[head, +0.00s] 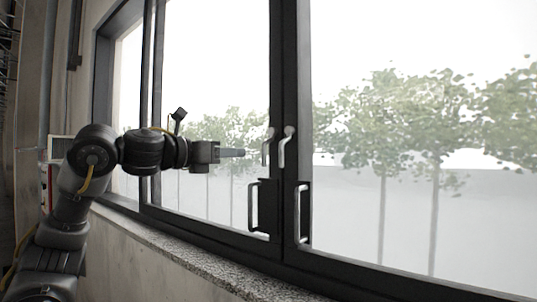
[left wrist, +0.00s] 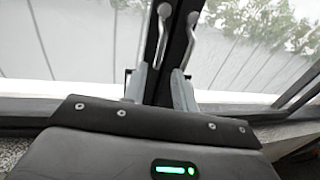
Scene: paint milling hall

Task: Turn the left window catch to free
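The left window catch (head: 267,147) is a pale metal lever on the dark middle frame, its lever hanging down from its pivot. It also shows in the left wrist view (left wrist: 163,30). A similar right catch (head: 285,146) sits close beside it. My left gripper (head: 242,152) points at the left catch from the left, and its tips look a little short of it. In the left wrist view its two fingers (left wrist: 159,82) stand apart with nothing held between them; the left catch appears beyond the gap. My right gripper is not in view.
Two upright pull handles, a left one (head: 253,206) and a right one (head: 299,213), stand below the catches. A speckled stone sill (head: 190,259) runs under the window. The air in front of the glass to the right is clear.

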